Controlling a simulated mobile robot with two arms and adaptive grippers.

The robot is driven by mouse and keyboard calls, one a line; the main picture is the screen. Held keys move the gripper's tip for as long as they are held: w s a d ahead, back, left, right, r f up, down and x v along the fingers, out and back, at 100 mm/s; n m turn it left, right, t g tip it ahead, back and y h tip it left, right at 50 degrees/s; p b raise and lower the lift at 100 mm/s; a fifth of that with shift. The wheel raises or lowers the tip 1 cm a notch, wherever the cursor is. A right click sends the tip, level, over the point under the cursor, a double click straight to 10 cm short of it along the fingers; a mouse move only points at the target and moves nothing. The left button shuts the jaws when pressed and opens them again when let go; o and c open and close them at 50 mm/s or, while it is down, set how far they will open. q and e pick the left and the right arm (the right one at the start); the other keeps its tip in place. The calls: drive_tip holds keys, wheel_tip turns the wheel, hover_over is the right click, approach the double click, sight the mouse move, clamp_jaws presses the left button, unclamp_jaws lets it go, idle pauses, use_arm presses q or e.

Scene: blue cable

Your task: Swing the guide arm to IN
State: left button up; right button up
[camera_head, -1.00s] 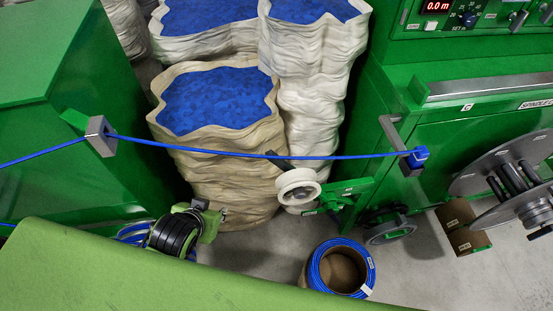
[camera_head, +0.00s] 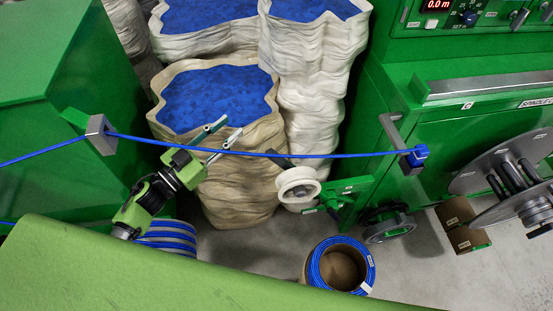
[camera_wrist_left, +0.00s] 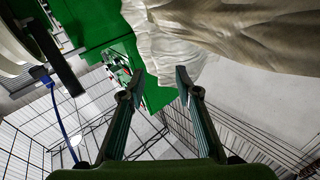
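The guide arm (camera_head: 350,187) is a green bar on the machine's front at right of centre in the head view. A white pulley wheel (camera_head: 298,185) sits at its left end. The blue cable (camera_head: 330,156) runs across the view, passing just above this wheel. My left gripper (camera_head: 226,133) is open and empty, in front of the beige sack and left of the wheel, apart from it. Its fingers overlap the cable's line; contact cannot be told. In the left wrist view the open fingers (camera_wrist_left: 160,82) have nothing between them. My right gripper is not in view.
Sacks of blue granules (camera_head: 220,95) stand at the back. A grey block (camera_head: 101,135) on the left cabinet and a blue-topped bracket (camera_head: 417,157) carry the cable. A cable coil (camera_head: 342,268) is on the floor. A grey reel (camera_head: 500,165) stands at right.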

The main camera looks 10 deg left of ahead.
use_arm(q)
drive_tip(key=s+d+f+m+g+h, duration=0.1)
drive_tip(key=s+m+g+h, duration=0.2)
drive_tip(key=h, duration=0.1)
drive_tip(key=m+g+h, duration=0.3)
drive_tip(key=g, duration=0.3)
approach(277, 161)
drive_tip(key=p+x, duration=0.1)
drive_tip(key=x, duration=0.2)
drive_tip(key=f+p+x, duration=0.1)
drive_tip(key=x, duration=0.2)
drive_tip(key=w+p+x, duration=0.1)
drive_tip(key=x, duration=0.2)
drive_tip(key=shift+a+f, duration=0.15)
drive_tip(key=shift+a, duration=0.05)
drive_tip(key=shift+w+d+f, duration=0.1)
drive_tip(key=shift+w+d, duration=0.1)
drive_tip(key=shift+d, duration=0.3)
clamp_jaws()
